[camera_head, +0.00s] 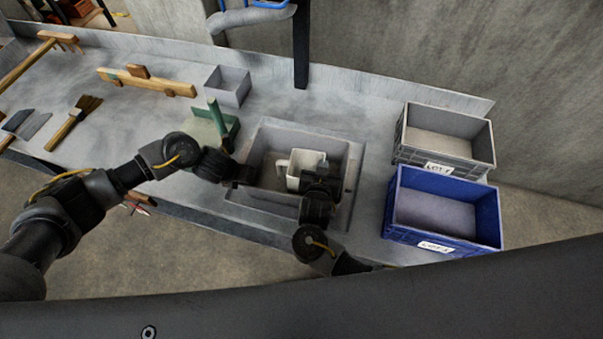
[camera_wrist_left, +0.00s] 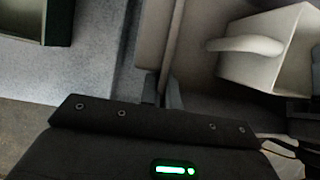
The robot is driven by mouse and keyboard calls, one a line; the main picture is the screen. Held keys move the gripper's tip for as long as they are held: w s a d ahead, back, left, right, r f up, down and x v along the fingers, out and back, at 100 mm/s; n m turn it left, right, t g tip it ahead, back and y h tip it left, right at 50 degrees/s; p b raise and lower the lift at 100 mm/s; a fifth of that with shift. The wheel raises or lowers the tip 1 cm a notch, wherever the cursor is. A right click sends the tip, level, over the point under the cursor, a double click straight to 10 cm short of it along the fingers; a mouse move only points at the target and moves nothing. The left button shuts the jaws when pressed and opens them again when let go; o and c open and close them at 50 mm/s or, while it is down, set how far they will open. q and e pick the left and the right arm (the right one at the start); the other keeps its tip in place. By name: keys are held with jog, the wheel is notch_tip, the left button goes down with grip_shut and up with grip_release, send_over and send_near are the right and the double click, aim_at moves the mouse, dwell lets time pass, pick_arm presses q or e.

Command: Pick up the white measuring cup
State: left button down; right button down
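The white measuring cup (camera_head: 294,180) stands in a grey bin (camera_head: 256,152), its handle toward the left. In the left wrist view the cup (camera_wrist_left: 287,65) and handle are at the upper right. My left gripper (camera_head: 247,178) is at the bin's left side, apart from the cup. In the left wrist view its fingers (camera_wrist_left: 162,92) are close together, one on each side of the bin's wall. My right gripper (camera_head: 322,178) is over the right side of the cup. Its fingers overlap the dark parts there, so I cannot tell whether they hold the cup.
A green scoop-like box (camera_head: 228,122) with an upright handle and a small grey box (camera_head: 232,78) stand behind my left gripper. A grey crate (camera_head: 405,150) and a blue crate (camera_head: 395,205) stand at the right. Brushes and wooden tools (camera_head: 145,82) lie at the left.

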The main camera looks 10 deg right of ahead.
dwell(0.4)
notch_tip(320, 180, up, 10)
jog(key=shift+r, duration=0.1)
dwell(0.4)
pick_arm(q)
jog(key=c, duration=1.6)
grip_release()
jog(key=shift+o, duration=0.2)
jog(key=v, duration=1.2)
